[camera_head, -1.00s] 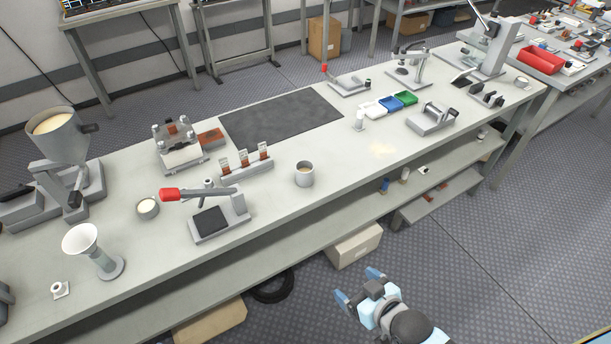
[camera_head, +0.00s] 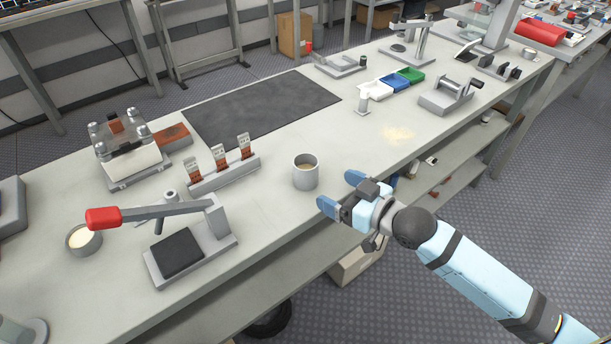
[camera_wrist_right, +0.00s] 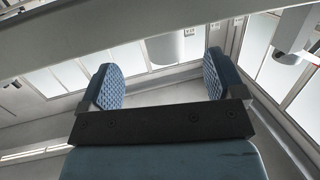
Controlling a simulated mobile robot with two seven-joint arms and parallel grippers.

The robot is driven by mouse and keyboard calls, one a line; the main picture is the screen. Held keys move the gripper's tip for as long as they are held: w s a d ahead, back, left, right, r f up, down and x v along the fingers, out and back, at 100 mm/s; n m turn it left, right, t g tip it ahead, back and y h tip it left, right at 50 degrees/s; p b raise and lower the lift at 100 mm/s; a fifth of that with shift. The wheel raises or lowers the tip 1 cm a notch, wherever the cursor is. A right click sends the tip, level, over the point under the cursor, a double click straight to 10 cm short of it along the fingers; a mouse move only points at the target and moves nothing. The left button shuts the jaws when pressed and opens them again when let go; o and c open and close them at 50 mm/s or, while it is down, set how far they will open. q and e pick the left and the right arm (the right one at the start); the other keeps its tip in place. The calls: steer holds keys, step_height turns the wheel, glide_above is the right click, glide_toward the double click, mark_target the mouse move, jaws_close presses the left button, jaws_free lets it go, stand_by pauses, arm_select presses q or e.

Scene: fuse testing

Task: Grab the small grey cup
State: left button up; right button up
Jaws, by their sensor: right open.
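In the right wrist view, a pale grey cylinder (camera_wrist_right: 166,48), which looks like the cup, shows beyond the gap between the two fingers (camera_wrist_right: 162,82). My left gripper is not in view.
A second small grey bowl (camera_head: 83,241) sits at the left by a red-handled press (camera_head: 150,215). A rack with several fuses (camera_head: 222,172) stands left of the cup. A dark mat (camera_head: 262,108) lies behind.

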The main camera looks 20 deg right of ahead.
mark_target(315, 179)
steer(key=x, duration=0.4)
steer(key=shift+b+x, duration=0.5)
steer(key=shift+x, duration=2.2)
steer(key=shift+s+a+r, duration=0.1)
steer(key=shift+s+r, duration=0.05)
steer(key=shift+c, duration=0.4)
steer(key=c, duration=1)
